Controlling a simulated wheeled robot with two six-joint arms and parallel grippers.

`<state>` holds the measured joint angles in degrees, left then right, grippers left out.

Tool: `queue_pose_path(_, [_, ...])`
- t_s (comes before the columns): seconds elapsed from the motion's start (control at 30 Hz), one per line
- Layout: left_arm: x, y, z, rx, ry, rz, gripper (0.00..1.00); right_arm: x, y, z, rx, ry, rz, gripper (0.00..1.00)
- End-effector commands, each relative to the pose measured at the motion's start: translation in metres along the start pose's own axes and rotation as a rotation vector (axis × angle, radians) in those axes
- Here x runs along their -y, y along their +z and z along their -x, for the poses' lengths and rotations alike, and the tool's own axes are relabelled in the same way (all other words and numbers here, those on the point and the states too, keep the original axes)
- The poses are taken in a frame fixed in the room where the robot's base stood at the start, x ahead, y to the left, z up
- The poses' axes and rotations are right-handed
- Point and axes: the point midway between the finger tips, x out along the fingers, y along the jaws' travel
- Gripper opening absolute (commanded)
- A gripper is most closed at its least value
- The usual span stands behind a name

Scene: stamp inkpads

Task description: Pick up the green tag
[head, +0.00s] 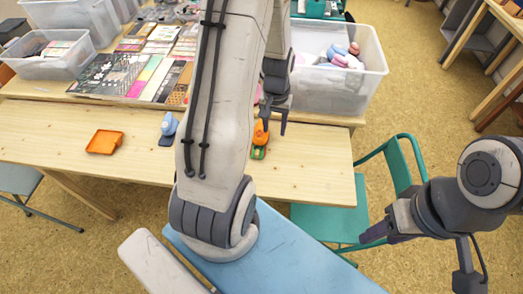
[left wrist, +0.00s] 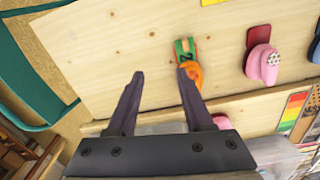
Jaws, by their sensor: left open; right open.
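A small green tag (head: 258,153) lies on the wooden table with an orange stamp-like piece (head: 261,132) against it. In the left wrist view the green tag (left wrist: 184,47) shows dark and orange marks, and the orange piece (left wrist: 192,74) is at its lower end, partly behind a finger. My left gripper (head: 274,115) is open above the table near them. In the left wrist view its fingers (left wrist: 160,73) are apart with bare wood between them; the tag lies just beyond the right fingertip. My right gripper (head: 385,230) is away from the table, at lower right.
An orange tray (head: 105,142) and a blue stamp (head: 168,123) are on the table's left part. A pink stamp (left wrist: 262,64) and red pad (left wrist: 258,36) show in the left wrist view. A clear bin (head: 340,85) stands behind; a teal chair (head: 398,165) is at right.

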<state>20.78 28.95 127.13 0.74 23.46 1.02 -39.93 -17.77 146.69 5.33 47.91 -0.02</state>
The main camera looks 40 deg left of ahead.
Motion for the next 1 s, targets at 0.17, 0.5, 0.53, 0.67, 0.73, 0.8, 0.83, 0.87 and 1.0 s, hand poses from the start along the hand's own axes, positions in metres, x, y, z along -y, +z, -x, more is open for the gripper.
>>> queue_pose_path(0.17, [0.051, -0.008, -0.043, 0.009, -0.005, 0.137, 0.51, -0.001, 0.001, -0.01, 0.0, 0.0, 0.0, 0.5])
queue_pose_path(0.5, [0.059, -0.008, -0.091, 0.011, -0.006, 0.159, 0.51, -0.001, 0.0, -0.007, 0.0, 0.0, 0.0, 0.5])
queue_pose_path(0.53, [0.059, -0.008, -0.094, 0.01, -0.006, 0.159, 0.51, -0.001, 0.0, -0.007, 0.0, 0.0, 0.0, 0.5])
queue_pose_path(0.67, [0.059, -0.008, -0.101, 0.009, -0.006, 0.158, 0.51, 0.0, 0.0, -0.006, 0.0, 0.0, 0.0, 0.5])
queue_pose_path(0.73, [0.058, -0.007, -0.107, 0.01, -0.006, 0.158, 0.51, 0.0, 0.0, -0.004, 0.0, 0.0, 0.0, 0.5])
queue_pose_path(0.8, [0.057, -0.006, -0.116, 0.013, -0.006, 0.158, 0.51, 0.0, 0.0, -0.002, 0.0, 0.0, 0.0, 0.5])
queue_pose_path(0.83, [0.057, -0.006, -0.12, 0.012, -0.006, 0.158, 0.51, 0.0, 0.0, 0.0, 0.0, 0.0, 0.0, 0.5])
queue_pose_path(0.87, [0.056, -0.006, -0.125, 0.013, -0.006, 0.158, 0.51, 0.0, 0.0, 0.001, 0.0, 0.0, 0.0, 0.5])
queue_pose_path(1.0, [0.056, -0.006, -0.143, 0.01, -0.006, 0.158, 0.51, 0.0, 0.0, 0.003, 0.0, 0.0, 0.0, 0.5])
